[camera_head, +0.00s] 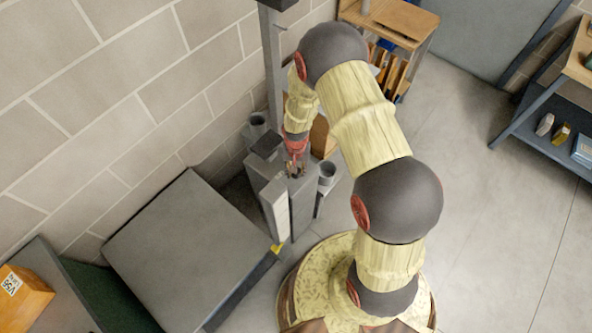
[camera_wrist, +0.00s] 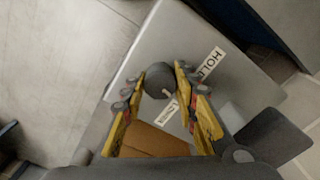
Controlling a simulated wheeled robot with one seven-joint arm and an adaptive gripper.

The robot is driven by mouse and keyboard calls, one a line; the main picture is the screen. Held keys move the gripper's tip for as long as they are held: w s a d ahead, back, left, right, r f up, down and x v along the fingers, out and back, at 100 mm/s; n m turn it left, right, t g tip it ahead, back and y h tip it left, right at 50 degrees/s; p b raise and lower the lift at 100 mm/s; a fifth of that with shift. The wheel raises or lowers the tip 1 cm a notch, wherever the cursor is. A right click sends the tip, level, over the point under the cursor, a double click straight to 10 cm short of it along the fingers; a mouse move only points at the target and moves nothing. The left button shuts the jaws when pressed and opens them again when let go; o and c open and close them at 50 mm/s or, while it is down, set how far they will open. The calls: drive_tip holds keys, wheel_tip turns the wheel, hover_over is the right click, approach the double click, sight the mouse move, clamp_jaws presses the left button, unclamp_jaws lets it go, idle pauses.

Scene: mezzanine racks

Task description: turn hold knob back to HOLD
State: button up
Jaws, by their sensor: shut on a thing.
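The hold knob (camera_wrist: 158,80) is a dark round knob on a grey panel (camera_wrist: 191,35) in the wrist view. A white HOLD label (camera_wrist: 209,63) is on the panel to the right of the knob, and a second small label (camera_wrist: 167,112) lies below it, its text too small to read. My gripper (camera_wrist: 160,82) has its yellow fingers on either side of the knob and is shut on it. In the head view my gripper (camera_head: 295,172) is at the top of the grey post unit (camera_head: 274,201); the knob is too small to make out there.
A grey flat-topped box (camera_head: 185,250) stands left of the unit, with an orange box (camera_head: 22,296) further left. A block wall (camera_head: 130,90) runs behind. A shelf with goods (camera_head: 570,105) stands at the right. The floor between is clear.

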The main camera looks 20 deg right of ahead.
drive_tip(key=n, duration=0.5)
drive_tip(key=shift+n, duration=0.3)
drive_tip(key=n, duration=0.4)
drive_tip(key=shift+n, duration=0.7)
drive_tip(key=o, duration=1.2)
drive_tip(key=shift+c, duration=0.2)
wheel_tip(320, 180, up, 12)
